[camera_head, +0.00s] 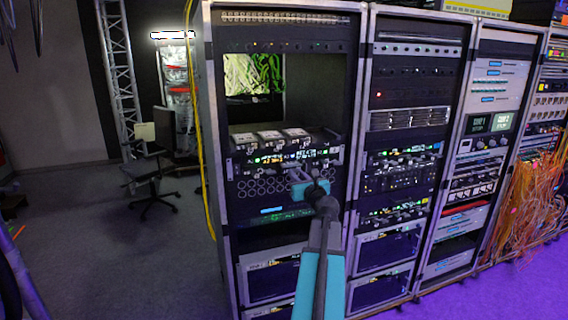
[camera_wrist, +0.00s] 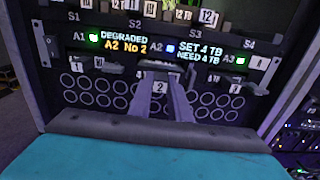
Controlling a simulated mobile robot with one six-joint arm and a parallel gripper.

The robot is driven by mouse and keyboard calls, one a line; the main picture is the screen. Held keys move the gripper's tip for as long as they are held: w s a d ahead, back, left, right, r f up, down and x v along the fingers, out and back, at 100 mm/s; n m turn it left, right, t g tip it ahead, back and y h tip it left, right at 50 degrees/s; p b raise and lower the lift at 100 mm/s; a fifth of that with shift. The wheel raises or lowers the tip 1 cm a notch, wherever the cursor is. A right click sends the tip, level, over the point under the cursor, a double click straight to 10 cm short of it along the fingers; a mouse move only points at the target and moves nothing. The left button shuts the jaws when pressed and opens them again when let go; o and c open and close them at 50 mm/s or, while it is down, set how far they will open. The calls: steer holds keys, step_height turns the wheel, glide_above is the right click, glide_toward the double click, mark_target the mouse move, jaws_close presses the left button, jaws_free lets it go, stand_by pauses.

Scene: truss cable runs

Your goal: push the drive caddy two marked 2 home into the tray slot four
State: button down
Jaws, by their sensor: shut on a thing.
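Drive caddy two (camera_wrist: 159,87), with a white label marked 2, sits between my gripper's fingers at the front of the tray (camera_wrist: 215,82). My gripper (camera_wrist: 161,78) is shut on it; the fingers hide its sides, and I cannot tell how deep it sits. In the head view my gripper (camera_head: 308,178) reaches the front of the left rack. The tray face carries the marks S1, S2, S3 and S4. The S4 mark (camera_wrist: 249,39) is right of my gripper. Lit text reads "DEGRADED A2 No 2" and "SET 4 TB NEED 4 TB".
A label marked 1 (camera_wrist: 77,66) is to the left and a label marked 3 (camera_wrist: 235,88) to the right. Several drives marked 12T lie above the tray front. A panel with round holes (camera_wrist: 207,99) is below. Clear floor (camera_head: 120,240) lies left of the rack.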

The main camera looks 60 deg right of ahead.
steer(key=v, duration=0.8)
steer(key=shift+p, duration=0.3)
stand_by(0.4)
steer(key=shift+a, duration=0.2)
